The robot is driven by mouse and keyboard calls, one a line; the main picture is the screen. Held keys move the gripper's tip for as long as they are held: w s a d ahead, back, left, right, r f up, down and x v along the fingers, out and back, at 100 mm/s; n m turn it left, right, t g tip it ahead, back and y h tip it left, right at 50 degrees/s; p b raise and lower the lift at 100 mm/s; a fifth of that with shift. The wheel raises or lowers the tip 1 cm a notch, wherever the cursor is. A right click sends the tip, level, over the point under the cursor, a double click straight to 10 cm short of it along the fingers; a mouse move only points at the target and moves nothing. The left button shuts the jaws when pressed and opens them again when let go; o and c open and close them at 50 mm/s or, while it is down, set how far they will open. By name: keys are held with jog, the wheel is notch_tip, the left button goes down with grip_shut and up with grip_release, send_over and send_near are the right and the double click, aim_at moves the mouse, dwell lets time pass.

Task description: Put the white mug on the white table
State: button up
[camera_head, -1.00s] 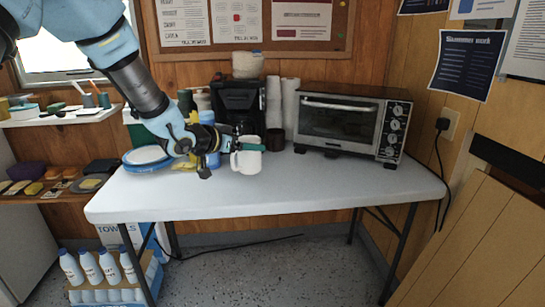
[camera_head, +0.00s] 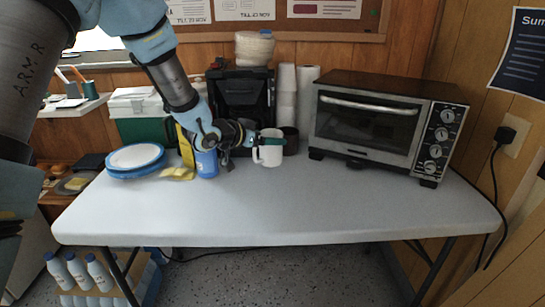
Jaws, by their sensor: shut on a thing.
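The white mug (camera_head: 270,155) is upright over the back part of the white table (camera_head: 280,210), its handle facing left. My gripper (camera_head: 268,141) reaches in from the left and is shut on the mug near its rim, with a green finger across the upper side. I cannot tell whether the mug's base touches the tabletop.
A dark mug (camera_head: 290,140) stands close behind to the right. The toaster oven (camera_head: 370,125), coffee maker (camera_head: 240,100) and stacked cups (camera_head: 287,90) line the back. A blue bottle (camera_head: 206,163), yellow cloth (camera_head: 178,173) and plates (camera_head: 135,159) are left. The front is clear.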

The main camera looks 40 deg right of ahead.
aim_at(263, 155)
notch_tip(263, 155, down, 6)
jog(key=shift+r, duration=0.15)
jog(key=o, duration=1.4)
jog(key=shift+o, duration=0.2)
jog(key=b+v, duration=0.1)
jog(key=v, duration=1.1)
